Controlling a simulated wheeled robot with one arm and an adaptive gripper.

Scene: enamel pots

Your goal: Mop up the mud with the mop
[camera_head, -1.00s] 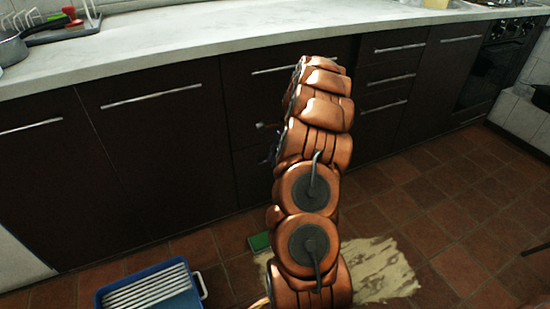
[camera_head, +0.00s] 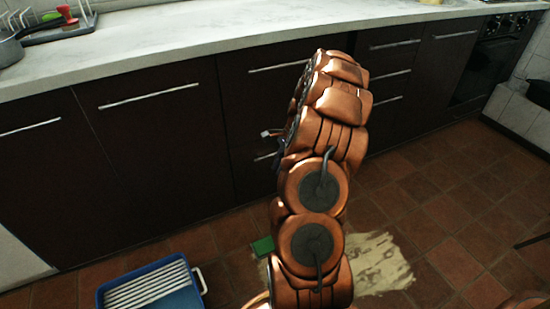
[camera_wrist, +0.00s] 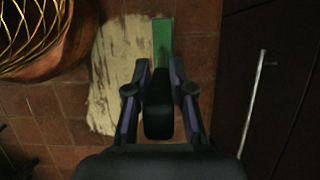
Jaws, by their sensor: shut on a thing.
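The mud (camera_head: 385,266) is a pale tan smear on the brown tiled floor, partly hidden behind my arm in the head view. It also shows in the wrist view (camera_wrist: 112,62), left of the mop. The mop has a green head (camera_head: 263,246), low by the mud's left side in the head view. In the wrist view the green head (camera_wrist: 162,38) lies along the mud's edge; I cannot tell whether it presses on the floor. My gripper (camera_wrist: 160,92) is shut on the mop's dark handle (camera_wrist: 158,120). The gripper is mostly hidden in the head view.
A blue bucket (camera_head: 191,287) with a white ribbed insert stands on the floor at the lower left. Dark cabinets (camera_head: 150,165) with metal handles run behind, under a pale countertop (camera_head: 230,42). Open tiled floor (camera_head: 440,210) lies to the right.

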